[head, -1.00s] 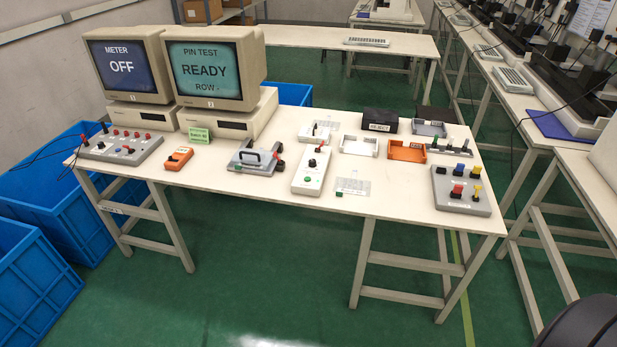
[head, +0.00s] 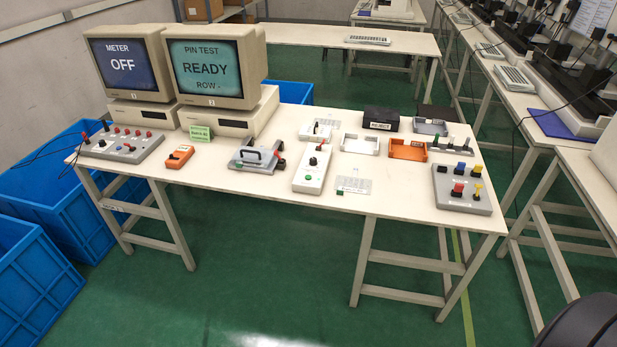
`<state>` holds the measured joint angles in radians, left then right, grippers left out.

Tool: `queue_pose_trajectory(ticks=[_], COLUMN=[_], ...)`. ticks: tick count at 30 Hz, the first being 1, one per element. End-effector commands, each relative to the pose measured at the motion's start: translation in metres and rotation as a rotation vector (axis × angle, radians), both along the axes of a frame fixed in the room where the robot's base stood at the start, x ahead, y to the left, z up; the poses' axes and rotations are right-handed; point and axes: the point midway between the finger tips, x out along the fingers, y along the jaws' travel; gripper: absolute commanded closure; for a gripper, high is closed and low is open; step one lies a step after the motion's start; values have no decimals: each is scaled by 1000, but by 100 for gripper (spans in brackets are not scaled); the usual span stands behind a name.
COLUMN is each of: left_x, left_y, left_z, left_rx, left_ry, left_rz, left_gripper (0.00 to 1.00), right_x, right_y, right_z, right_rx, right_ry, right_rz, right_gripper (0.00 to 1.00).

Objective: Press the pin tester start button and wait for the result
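The pin test monitor (head: 209,68) stands at the back left of the table, and its screen reads PIN TEST, READY, ROW -. A white box (head: 312,168) with a black knob and a green button (head: 307,178) lies near the table's middle; it may be the pin tester, but its label is too small to read. A grey fixture (head: 255,157) with a black handle sits left of it. Neither of my grippers is in view.
The meter monitor (head: 122,65) reads OFF. A grey panel with red knobs (head: 122,145), an orange meter (head: 179,157), white (head: 360,144) and orange (head: 407,150) trays, and a grey button box (head: 462,189) share the table (head: 400,200). Blue crates (head: 35,275) stand at left.

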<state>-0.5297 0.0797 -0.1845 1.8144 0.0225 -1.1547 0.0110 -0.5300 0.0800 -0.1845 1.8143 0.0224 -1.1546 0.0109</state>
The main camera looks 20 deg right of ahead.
Motion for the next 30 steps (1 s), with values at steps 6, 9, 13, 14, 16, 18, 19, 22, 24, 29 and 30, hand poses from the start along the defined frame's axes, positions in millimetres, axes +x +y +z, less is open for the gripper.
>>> queue_pose_trajectory(ticks=[6, 9, 13, 14, 16, 18, 19, 22, 24, 29, 30], left_x=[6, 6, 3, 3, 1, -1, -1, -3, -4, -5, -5], left_y=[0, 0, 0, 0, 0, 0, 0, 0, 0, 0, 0], left_z=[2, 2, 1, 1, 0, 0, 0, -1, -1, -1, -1], left_rx=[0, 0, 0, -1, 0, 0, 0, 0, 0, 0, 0], left_ry=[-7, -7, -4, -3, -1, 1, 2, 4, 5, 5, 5], left_rz=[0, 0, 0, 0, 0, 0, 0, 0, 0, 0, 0], left_gripper=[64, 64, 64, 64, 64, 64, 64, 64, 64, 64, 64], right_x=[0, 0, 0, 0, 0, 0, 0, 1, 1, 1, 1], right_y=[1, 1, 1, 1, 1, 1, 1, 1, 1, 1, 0], right_z=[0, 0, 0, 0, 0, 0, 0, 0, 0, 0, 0], right_rx=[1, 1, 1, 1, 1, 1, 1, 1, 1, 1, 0], right_ry=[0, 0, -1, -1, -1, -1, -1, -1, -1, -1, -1], right_rz=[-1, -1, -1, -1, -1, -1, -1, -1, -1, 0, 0], right_gripper=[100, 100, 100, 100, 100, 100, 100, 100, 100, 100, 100])
